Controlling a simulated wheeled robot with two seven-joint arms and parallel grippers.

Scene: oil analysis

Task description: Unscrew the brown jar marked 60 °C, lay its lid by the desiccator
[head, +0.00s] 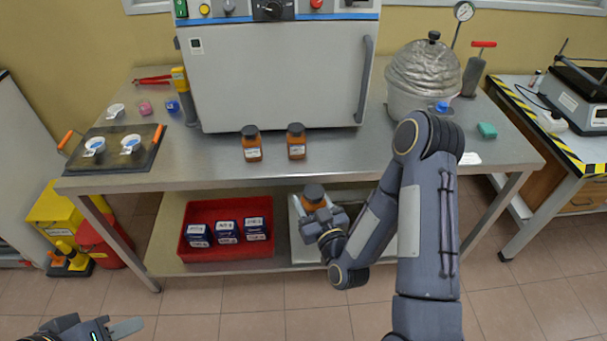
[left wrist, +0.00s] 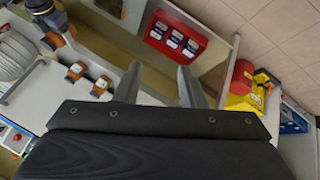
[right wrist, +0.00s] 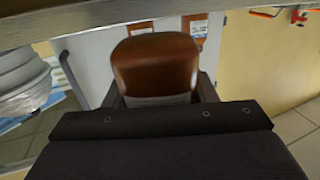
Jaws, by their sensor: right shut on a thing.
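My right gripper (head: 328,222) is shut on a brown jar (head: 314,194) with a dark lid, held off the table in front of its front edge. The jar fills the middle of the right wrist view (right wrist: 155,65); its marking cannot be read. Two more brown jars with dark lids, a left one (head: 251,143) and a right one (head: 296,141), stand on the table before the oven; their labels are too small to read. The foil-covered domed vessel with a gauge, apparently the desiccator (head: 424,75), stands at the right. My left gripper (left wrist: 158,80) is open and empty, low at the left.
The grey oven (head: 280,75) stands at the table's back. A dark plate (head: 115,150) with white dishes lies at the left. A red tray (head: 228,230) with labelled boxes is on the lower shelf. A teal block (head: 487,130) lies right of the vessel. The front middle table is clear.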

